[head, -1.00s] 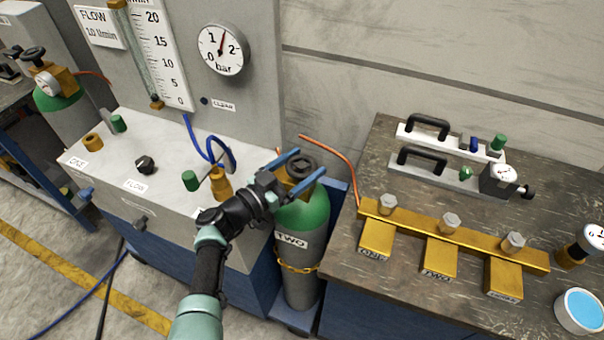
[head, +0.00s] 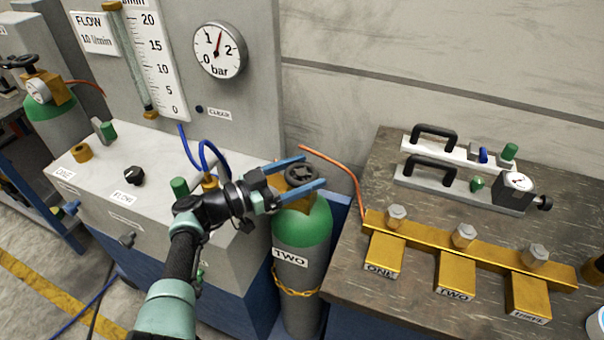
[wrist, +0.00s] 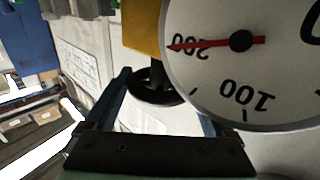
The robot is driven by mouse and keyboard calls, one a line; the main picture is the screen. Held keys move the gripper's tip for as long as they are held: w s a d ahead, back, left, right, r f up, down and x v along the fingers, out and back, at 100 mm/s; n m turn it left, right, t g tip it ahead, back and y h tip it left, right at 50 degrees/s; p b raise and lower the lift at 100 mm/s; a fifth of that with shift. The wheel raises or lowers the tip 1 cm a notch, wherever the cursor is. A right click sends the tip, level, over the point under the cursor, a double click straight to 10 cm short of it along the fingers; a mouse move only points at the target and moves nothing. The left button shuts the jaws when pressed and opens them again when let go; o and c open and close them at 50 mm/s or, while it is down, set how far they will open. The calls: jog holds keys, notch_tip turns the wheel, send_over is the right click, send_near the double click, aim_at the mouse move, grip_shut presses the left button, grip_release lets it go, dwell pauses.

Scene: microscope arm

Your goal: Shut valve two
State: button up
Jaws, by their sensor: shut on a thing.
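The cylinder (head: 302,225) labelled TWO is grey with a green shoulder and stands upright beside the grey flow panel. Its black valve handwheel (head: 301,173) sits on top, above a brass valve body. My gripper (head: 315,170) reaches in from the left, with one blue finger on each side of the handwheel, shut on it. In the wrist view the handwheel (wrist: 155,88) lies between the fingers, partly hidden by the gauge. That cylinder gauge (wrist: 245,60) has its red needle at 200.
A bench (head: 365,285) to the right carries a brass manifold (head: 470,243) with blocks labelled ONE, TWO and a third. An orange hose (head: 335,162) runs behind the cylinder to it. The panel's bar gauge (head: 220,50) reads between 1 and 2. Another cylinder (head: 50,108) stands at left.

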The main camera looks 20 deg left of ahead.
jog(key=shift+d, duration=0.1)
jog(key=o, duration=1.1)
jog(key=v, duration=1.3)
jog(key=shift+w+p, duration=0.1)
jog(key=shift+p, duration=0.25)
